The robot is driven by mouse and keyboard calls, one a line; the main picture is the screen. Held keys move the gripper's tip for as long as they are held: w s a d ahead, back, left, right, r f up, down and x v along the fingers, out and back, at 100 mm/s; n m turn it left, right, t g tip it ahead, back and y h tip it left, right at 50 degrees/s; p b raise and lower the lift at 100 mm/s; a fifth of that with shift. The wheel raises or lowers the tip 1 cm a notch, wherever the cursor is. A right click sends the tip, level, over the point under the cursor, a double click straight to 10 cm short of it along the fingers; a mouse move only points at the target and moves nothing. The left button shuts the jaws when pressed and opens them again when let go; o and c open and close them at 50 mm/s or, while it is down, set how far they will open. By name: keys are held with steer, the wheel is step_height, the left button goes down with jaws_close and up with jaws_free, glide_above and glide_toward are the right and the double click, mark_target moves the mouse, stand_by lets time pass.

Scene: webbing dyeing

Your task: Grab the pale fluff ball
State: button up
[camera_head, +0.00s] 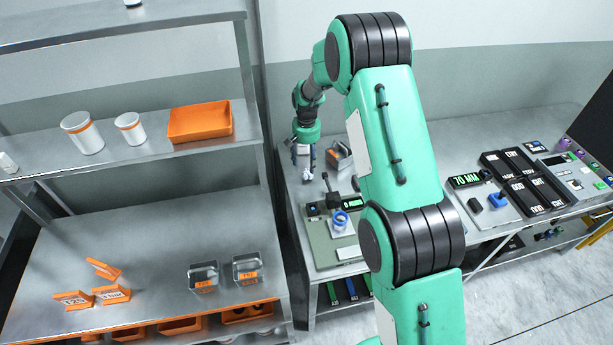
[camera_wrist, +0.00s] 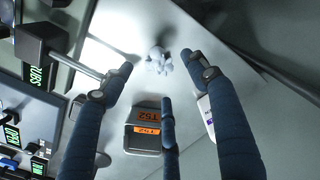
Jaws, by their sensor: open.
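The pale fluff ball (camera_wrist: 158,61) is a small, whitish, lumpy piece on the grey metal bench, at the upper middle of the wrist view. In the head view it shows as a small pale spot (camera_head: 308,175) just below my fingers. My gripper (camera_wrist: 160,78) is open and empty, with its dark blue fingers spread. Two fingertips lie to either side of the ball in the wrist view, and a third is below it. In the head view my gripper (camera_head: 304,160) points down over the left end of the bench. I cannot tell the exact height of the fingertips above the ball.
A small metal bin with an orange label (camera_wrist: 143,140) stands close to the ball; it also shows in the head view (camera_head: 341,156). A device with a dark block and rod (camera_wrist: 40,42) is to the left in the wrist view. A metal shelf (camera_head: 130,225) stands left of the bench.

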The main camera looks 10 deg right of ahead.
mark_target(307, 172)
steer(key=shift+f, duration=0.95)
steer(key=shift+f, duration=0.15)
steer(key=shift+w+f, duration=0.1)
steer(key=shift+f, duration=2.4)
steer(key=shift+c, duration=0.3)
steer(key=c, duration=0.8)
